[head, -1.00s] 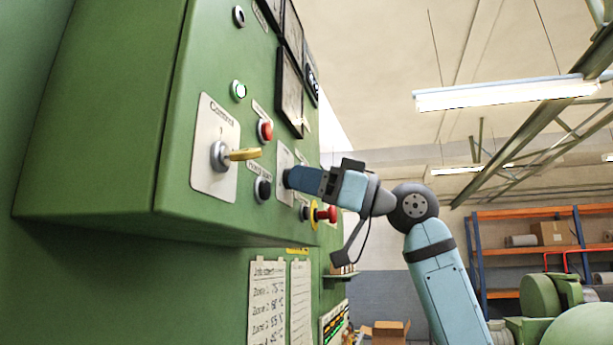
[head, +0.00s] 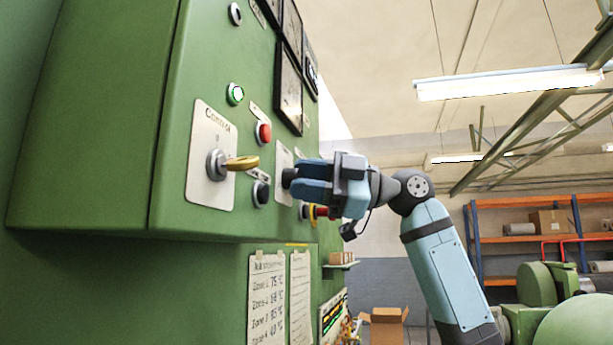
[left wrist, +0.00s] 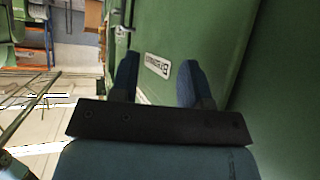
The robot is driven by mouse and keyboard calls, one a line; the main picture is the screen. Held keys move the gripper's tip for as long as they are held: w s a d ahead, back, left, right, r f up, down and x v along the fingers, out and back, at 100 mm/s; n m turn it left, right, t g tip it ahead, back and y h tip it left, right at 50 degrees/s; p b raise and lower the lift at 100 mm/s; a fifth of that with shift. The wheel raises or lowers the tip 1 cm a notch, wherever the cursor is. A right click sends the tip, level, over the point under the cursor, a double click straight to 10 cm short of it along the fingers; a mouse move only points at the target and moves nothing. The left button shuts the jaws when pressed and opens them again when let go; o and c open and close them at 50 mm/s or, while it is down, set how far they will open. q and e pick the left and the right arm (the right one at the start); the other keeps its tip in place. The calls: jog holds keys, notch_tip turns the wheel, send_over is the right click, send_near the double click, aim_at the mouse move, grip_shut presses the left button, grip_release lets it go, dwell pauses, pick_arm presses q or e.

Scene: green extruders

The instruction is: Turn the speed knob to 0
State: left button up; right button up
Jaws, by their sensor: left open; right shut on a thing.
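The green control cabinet (head: 120,110) fills the left of the head view. A small dark knob (head: 288,177) on a pale plate, which looks like the speed knob, is mostly hidden by my right gripper (head: 296,181). The right gripper is shut on this knob, its two blue fingers pointing left at the panel. The knob's scale and pointer cannot be read. In the left wrist view, my left gripper (left wrist: 158,64) is open with nothing between its fingers.
Left of the knob are a key switch with a yellow key (head: 240,163), a red button (head: 263,132) and a black button (head: 261,192). A red emergency stop (head: 320,211) with a yellow collar sits just below my right gripper. Shelving (head: 520,240) stands far right.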

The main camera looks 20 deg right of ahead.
jog(key=shift+n, duration=0.6)
jog(key=o, duration=0.9)
jog(key=shift+d, duration=0.1)
jog(key=b+v, duration=0.2)
jog(key=v, duration=0.5)
jog(key=b+v, duration=0.2)
jog(key=v, duration=0.4)
jog(key=shift+s+d+r, duration=0.1)
jog(key=shift+d+r, duration=0.05)
jog(key=shift+d, duration=0.2)
